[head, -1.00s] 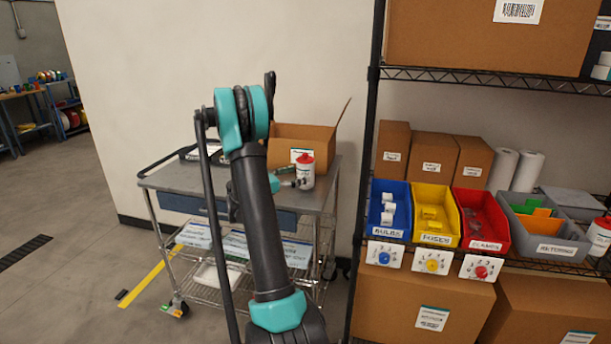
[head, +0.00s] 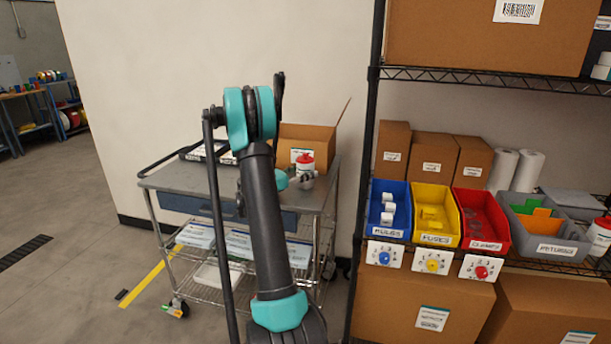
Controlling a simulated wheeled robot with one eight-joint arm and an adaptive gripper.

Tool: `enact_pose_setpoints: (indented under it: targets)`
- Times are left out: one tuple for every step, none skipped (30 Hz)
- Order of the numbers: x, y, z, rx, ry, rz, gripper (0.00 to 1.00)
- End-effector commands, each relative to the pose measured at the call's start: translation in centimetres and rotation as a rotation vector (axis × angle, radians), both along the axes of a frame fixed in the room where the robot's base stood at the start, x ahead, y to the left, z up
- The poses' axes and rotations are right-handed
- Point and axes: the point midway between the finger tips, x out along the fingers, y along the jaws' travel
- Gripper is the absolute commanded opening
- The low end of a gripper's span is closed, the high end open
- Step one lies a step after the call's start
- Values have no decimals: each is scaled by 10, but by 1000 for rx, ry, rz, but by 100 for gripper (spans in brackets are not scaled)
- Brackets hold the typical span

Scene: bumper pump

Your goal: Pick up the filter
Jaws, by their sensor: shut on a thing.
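The filter (head: 305,161), a white canister with a red top, is at the right end of the grey cart top, in front of an open cardboard box. My gripper (head: 304,179) is at the filter's lower part, on the near side, and is shut on it. The gripper hides most of the filter's lower half. I cannot tell whether the filter's base touches the cart top.
The cart (head: 180,179) stands against the wall, with the open box (head: 318,135) behind the filter. A black shelf post (head: 366,150) rises close on the right. Blue (head: 374,208), yellow and red bins sit on the rack. Another red-and-white canister (head: 600,236) is at the right edge.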

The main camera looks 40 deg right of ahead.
Motion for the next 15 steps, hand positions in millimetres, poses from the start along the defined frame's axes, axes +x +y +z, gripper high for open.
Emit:
enact_pose_setpoints:
  targets:
    - [0, 0, 0, 0, 0, 0, 17]
    - [0, 0, 0, 0, 0, 0, 13]
    - [0, 0, 0, 0, 0, 0, 8]
    - [0, 0, 1, -1, 0, 0, 6]
    - [0, 0, 1, -1, 0, 0, 6]
    - [0, 0, 1, -1, 0, 0, 6]
    - [0, 0, 1, -1, 0, 0, 6]
    - [0, 0, 0, -1, 0, 0, 6]
    - [0, 0, 1, -1, 0, 0, 6]
    - [0, 0, 1, -1, 0, 0, 6]
    - [0, 0, 1, -1, 0, 0, 6]
    - [0, 0, 2, -1, 0, 0, 6]
    - [0, 0, 2, -1, 0, 0, 6]
    - [0, 0, 4, -1, 0, 0, 6]
    - [0, 0, 6, -1, 0, 0, 6]
